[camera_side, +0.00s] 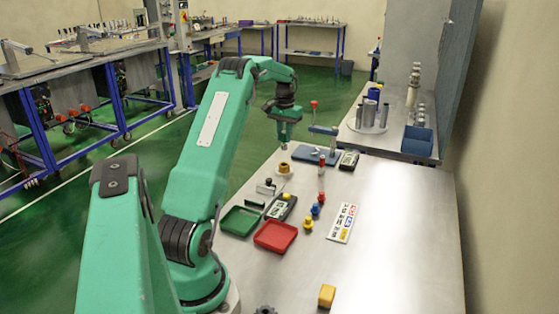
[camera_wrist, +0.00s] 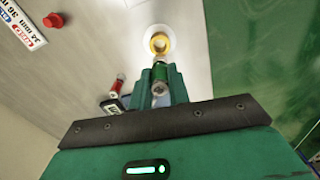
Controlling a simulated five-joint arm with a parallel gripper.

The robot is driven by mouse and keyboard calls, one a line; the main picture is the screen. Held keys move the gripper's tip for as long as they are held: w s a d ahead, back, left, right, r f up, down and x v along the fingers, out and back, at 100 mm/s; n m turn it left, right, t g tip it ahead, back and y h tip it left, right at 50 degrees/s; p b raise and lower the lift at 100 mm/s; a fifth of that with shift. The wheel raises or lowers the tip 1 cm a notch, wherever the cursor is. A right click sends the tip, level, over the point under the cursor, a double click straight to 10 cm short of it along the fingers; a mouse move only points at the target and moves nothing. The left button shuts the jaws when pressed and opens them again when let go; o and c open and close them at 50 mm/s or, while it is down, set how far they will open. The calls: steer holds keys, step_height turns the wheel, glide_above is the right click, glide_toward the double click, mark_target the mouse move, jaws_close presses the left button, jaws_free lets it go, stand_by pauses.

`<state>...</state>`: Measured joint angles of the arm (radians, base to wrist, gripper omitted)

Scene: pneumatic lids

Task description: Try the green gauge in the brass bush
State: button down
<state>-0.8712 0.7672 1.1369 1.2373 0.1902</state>
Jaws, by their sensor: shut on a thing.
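My gripper (camera_side: 283,132) hangs over the far left part of the steel bench, shut on the green gauge (camera_wrist: 161,74). In the wrist view the gauge is a short green cylinder with metal parts, between the fingers (camera_wrist: 160,92). The brass bush (camera_wrist: 159,43) is a yellow ring on a pale round base, just beyond the gauge in that view. In the side view the bush (camera_side: 284,169) stands on the bench below my gripper. The gauge appears above the bush and apart from it. The gauge is too small in the side view to judge its tilt.
A red-handled gauge (camera_side: 321,161) stands right of the bush, near a blue-based fixture (camera_side: 316,154). A green tray (camera_side: 240,220), a red tray (camera_side: 275,236) and a meter (camera_side: 281,207) lie nearer. A label card (camera_side: 343,223) lies right. The bench's right front is mostly clear.

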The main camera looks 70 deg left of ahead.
mark_target(284, 144)
steer(key=shift+f, duration=0.15)
steer(key=shift+f, duration=2.55)
steer(key=shift+f, duration=1.25)
stand_by(1.9)
steer(key=shift+r, duration=0.95)
stand_by(1.2)
